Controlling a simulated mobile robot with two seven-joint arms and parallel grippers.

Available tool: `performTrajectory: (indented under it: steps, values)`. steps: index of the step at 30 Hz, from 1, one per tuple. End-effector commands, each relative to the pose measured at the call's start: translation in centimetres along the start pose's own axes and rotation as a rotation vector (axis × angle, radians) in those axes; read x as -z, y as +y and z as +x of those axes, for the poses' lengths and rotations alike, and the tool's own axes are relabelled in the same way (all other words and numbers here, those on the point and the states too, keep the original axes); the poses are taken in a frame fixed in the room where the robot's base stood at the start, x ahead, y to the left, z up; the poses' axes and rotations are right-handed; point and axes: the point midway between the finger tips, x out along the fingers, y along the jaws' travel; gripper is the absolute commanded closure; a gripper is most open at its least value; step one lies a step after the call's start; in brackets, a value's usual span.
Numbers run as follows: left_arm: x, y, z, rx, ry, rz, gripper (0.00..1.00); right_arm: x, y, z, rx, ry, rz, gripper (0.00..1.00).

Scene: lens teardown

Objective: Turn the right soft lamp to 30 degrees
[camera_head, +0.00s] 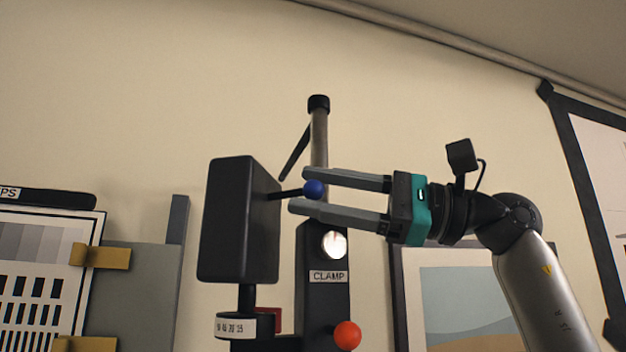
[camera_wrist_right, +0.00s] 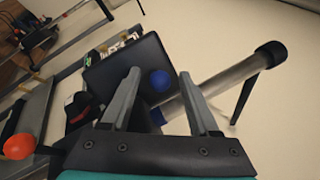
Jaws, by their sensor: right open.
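The soft lamp is a black box-shaped head (camera_head: 238,220) on a short post above a white ring with a number scale (camera_head: 236,326). A thin rod with a blue ball knob (camera_head: 314,189) sticks out from its right side. My right gripper (camera_head: 298,190) is open, with one finger above and one below the blue knob. I cannot tell whether either finger touches it. In the right wrist view the blue knob (camera_wrist_right: 160,81) shows between the two fingers (camera_wrist_right: 160,82), in front of the black lamp head (camera_wrist_right: 130,65). My left gripper is out of view.
A grey pole with a black cap (camera_head: 319,130) stands behind the knob, above a black block labelled CLAMP (camera_head: 328,276). A red-orange ball knob (camera_head: 347,335) is below it. A chart board with brass clips (camera_head: 40,270) is at left. A framed picture (camera_head: 460,300) hangs behind my right arm.

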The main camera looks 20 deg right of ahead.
Motion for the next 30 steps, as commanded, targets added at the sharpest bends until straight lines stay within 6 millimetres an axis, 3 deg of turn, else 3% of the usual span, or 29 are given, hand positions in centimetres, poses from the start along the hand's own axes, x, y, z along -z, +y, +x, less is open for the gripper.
performTrajectory:
  steps: [12, 27, 30]
  values:
    - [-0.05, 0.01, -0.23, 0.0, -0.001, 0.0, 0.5, -0.02, 0.02, 0.94, 0.001, -0.001, 0.0, 0.39]
    - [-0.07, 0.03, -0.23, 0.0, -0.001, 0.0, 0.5, 0.0, 0.01, 0.9, 0.001, 0.0, 0.001, 0.95]
    - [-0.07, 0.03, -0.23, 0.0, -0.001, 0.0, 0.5, 0.01, 0.01, 0.9, 0.001, 0.0, 0.001, 1.0]
